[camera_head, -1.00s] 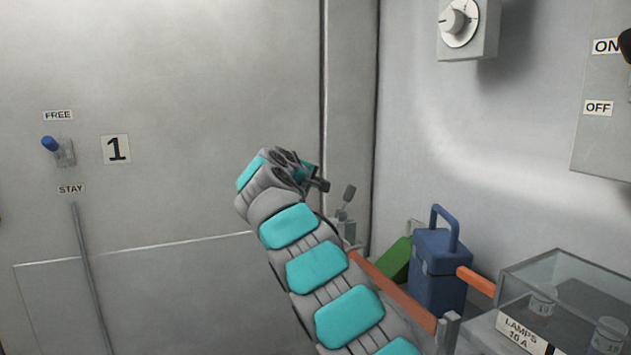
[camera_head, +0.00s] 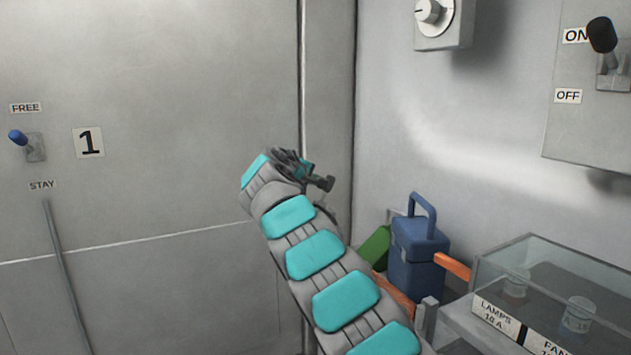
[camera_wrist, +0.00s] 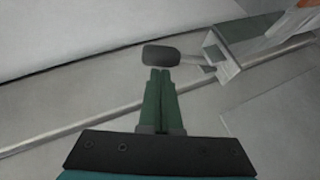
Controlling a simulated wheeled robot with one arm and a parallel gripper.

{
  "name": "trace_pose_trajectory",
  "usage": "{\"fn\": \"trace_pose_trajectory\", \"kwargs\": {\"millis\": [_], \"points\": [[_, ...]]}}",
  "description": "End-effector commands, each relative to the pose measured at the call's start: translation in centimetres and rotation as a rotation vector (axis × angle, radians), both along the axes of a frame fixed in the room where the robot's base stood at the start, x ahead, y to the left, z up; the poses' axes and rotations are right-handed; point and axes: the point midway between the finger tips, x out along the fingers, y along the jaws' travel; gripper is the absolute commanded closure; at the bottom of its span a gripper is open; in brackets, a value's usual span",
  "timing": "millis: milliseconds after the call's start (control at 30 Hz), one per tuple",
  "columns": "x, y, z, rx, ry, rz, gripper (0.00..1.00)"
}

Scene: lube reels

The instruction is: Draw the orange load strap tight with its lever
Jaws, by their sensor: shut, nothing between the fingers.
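The orange load strap (camera_head: 453,266) runs past the blue box in the head view, partly hidden behind my arm. A bit of orange also shows at the top right of the wrist view (camera_wrist: 306,3). The strap's lever has a dark paddle-like end (camera_wrist: 161,56) and a thin stem leading to a grey metal bracket (camera_wrist: 222,62) in the wrist view. My gripper (camera_wrist: 160,72) is shut and empty, its green fingertips just below the lever's dark end in the picture. I cannot tell whether they touch. In the head view my arm hides the lever.
A blue box (camera_head: 418,250) with a handle and a green object (camera_head: 375,247) stand at the back wall. A clear case (camera_head: 545,262) with jars is at right. A blue-tipped FREE/STAY lever (camera_head: 18,137) is on the left wall, an ON/OFF switch (camera_head: 603,38) at upper right.

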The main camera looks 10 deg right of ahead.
Motion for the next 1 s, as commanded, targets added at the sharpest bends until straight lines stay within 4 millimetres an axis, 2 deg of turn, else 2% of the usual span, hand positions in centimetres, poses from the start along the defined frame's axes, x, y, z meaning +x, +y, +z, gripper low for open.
{"fn": "trace_pose_trajectory", "kwargs": {"millis": [167,533,1000], "points": [[0.0,-0.2,0.0,-0.001,0.001,-0.001,1.00],[0.5,-2.3,-0.4,0.000,0.003,-0.002,1.00],[0.5,-2.6,-0.7,0.001,0.005,-0.009,1.00]]}}
